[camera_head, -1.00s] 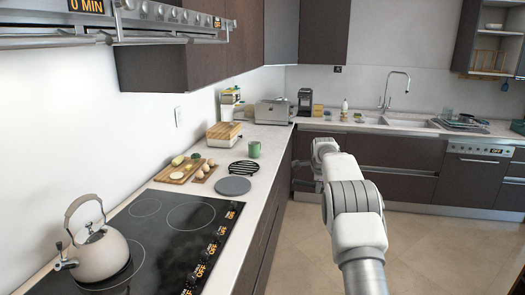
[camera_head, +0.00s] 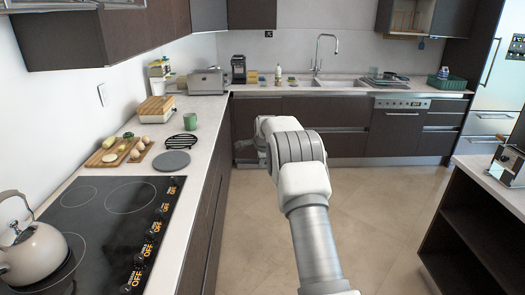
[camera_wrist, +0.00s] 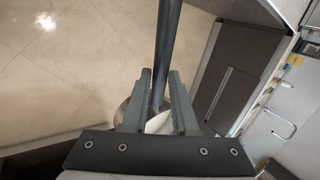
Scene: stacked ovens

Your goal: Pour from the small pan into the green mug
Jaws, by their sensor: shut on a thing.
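The green mug (camera_head: 190,121) stands upright on the left counter, beside a black round trivet (camera_head: 181,142), in the head view. My gripper (camera_wrist: 160,75) is shut on a long dark handle (camera_wrist: 169,35) in the wrist view, which I take to be the small pan's. A rounded metallic edge (camera_wrist: 124,111) shows behind the fingers, probably the pan's body. The rest of it is hidden by the gripper, so its contents and tilt cannot be told. In the head view my arm reaches over the floor, right of the counter and well apart from the mug; the gripper is hidden there.
A grey round plate (camera_head: 171,162), a cutting board (camera_head: 108,155) with food and a kettle (camera_head: 33,254) on the cooktop (camera_head: 95,225) line the left counter. A dark shelf unit (camera_head: 480,220) stands at right. The floor (camera_head: 370,210) between is clear.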

